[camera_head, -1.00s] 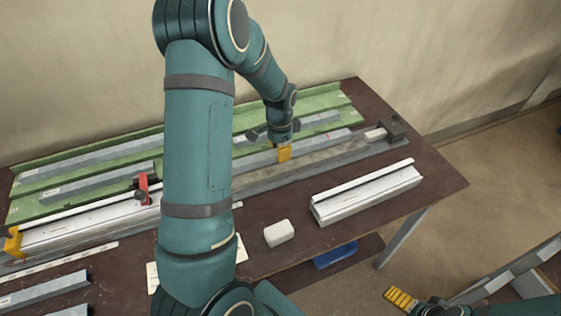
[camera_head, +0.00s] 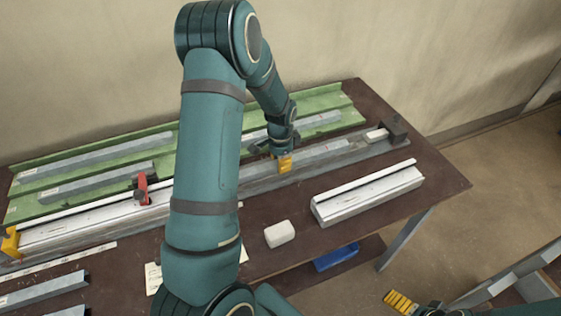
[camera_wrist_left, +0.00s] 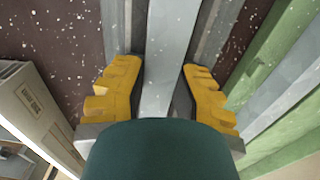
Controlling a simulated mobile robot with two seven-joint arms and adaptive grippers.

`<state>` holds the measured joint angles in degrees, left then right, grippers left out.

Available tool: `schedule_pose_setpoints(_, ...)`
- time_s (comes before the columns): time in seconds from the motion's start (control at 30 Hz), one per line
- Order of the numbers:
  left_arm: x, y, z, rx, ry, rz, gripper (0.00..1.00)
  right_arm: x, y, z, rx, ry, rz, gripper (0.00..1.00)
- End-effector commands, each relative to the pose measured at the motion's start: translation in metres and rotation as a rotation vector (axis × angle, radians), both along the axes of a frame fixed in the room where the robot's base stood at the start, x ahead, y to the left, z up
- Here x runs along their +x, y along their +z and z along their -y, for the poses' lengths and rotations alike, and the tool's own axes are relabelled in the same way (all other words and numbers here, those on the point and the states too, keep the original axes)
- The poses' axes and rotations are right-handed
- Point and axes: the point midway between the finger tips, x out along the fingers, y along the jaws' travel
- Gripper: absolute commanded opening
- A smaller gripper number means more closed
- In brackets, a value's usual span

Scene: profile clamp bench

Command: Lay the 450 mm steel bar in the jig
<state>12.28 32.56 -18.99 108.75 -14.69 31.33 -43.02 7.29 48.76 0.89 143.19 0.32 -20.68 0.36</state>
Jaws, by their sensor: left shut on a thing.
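My left gripper (camera_head: 284,164) is shut on a grey steel bar (camera_head: 325,151), over the right part of the long jig (camera_head: 372,150). In the left wrist view the bar (camera_wrist_left: 172,40) runs lengthwise between the yellow fingers, with grey jig rails beside it. The bar lies along the jig; I cannot tell whether it touches the jig's bottom. My forearm hides the jig's middle and part of the bar. A dark end block (camera_head: 396,130) stands at the jig's right end. My right gripper (camera_head: 402,301) shows only partly at the lower right; its opening is unclear.
A green tray (camera_head: 120,147) with several grey bars lies behind the jig. A red clamp lever (camera_head: 143,188) is on the left part. A white block (camera_head: 279,234) and a pale profile (camera_head: 367,193) lie in front. A blue bin (camera_head: 336,257) is below the table edge.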

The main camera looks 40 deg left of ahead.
Motion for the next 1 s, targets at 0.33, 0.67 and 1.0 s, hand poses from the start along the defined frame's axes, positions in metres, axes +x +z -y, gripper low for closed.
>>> schedule_pose_setpoints(0.33,-0.002,-0.010,0.001,-0.003,0.000,-0.007,0.53,-0.002,-0.005,0.000,0.000,0.003,-0.004,1.00)
schedule_pose_setpoints(0.67,-0.004,-0.011,0.002,-0.005,-0.001,-0.013,0.53,-0.002,-0.005,0.000,0.000,0.002,-0.003,1.00)
schedule_pose_setpoints(1.0,-0.002,0.020,0.001,-0.003,-0.001,-0.006,0.53,0.003,0.008,0.001,-0.002,-0.004,0.006,1.00)
